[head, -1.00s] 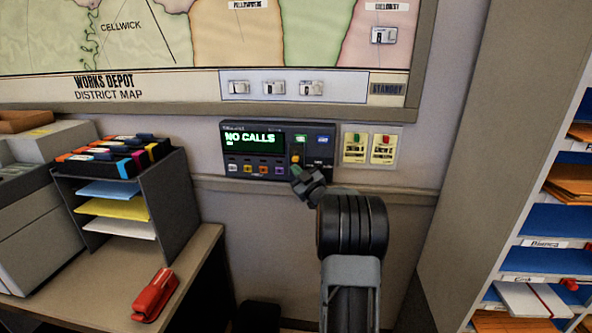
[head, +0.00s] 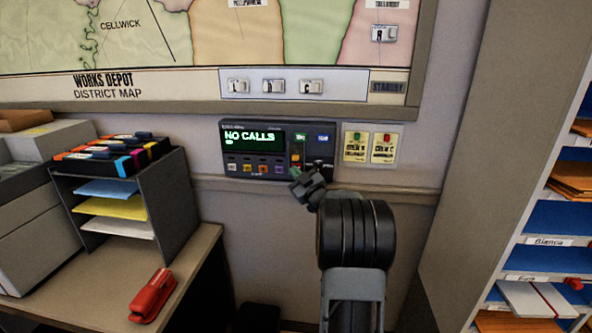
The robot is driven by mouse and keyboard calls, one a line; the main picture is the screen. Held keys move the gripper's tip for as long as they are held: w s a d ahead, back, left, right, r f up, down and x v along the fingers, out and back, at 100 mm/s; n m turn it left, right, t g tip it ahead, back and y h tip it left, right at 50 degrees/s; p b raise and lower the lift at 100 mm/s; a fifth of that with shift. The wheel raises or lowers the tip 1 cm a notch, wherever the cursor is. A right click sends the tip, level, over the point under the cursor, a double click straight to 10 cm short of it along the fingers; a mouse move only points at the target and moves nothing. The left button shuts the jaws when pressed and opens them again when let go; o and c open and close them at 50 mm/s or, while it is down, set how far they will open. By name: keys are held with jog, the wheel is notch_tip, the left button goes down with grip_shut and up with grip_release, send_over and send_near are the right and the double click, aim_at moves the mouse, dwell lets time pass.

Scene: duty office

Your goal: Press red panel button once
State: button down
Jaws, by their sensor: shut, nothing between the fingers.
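The dark wall panel (head: 228,150) has a green-lit display (head: 252,139) reading "NO CALLS". Below the display is a row of small coloured buttons (head: 262,169).
Two yellow-labelled switches (head: 369,146) sit right of the panel, and a framed district map (head: 135,45) hangs above. A desk (head: 195,250) with a paper sorter (head: 175,205) and red stapler (head: 153,296) is at left. A pigeonhole shelf (head: 560,218) stands at right.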

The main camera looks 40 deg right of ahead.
jog(key=shift+s+a+b, duration=0.85)
jog(key=shift+s+a, duration=0.65)
jog(key=shift+s, duration=0.05)
jog(key=s+d+f+m+g+h, duration=0.3)
jog(key=d+f+m+g+h, duration=0.25)
jog(key=f+g, duration=0.35)
jog(key=s+a+f+m+g+p, duration=0.2)
jog(key=s+a+f+m+g, duration=0.1)
jog(key=s+a+g, duration=0.15)
jog(key=s+a+r+n+g+y+p, duration=0.1)
jog(key=s+a+r+y+p, duration=0.1)
jog(key=s+a, duration=0.3)
jog(key=s+a+r+n+g+y+p, duration=0.1)
jog(key=s+a+r+p, duration=0.3)
jog(key=a, duration=0.9)
jog(key=s+a+r+n+g+y+p, duration=0.1)
jog(key=s+a+r+g+y+p, duration=0.1)
jog(key=s+a, duration=0.4)
jog(key=a+r+y+p, duration=0.1)
jog(key=a, duration=0.2)
jog(key=shift+s, duration=0.4)
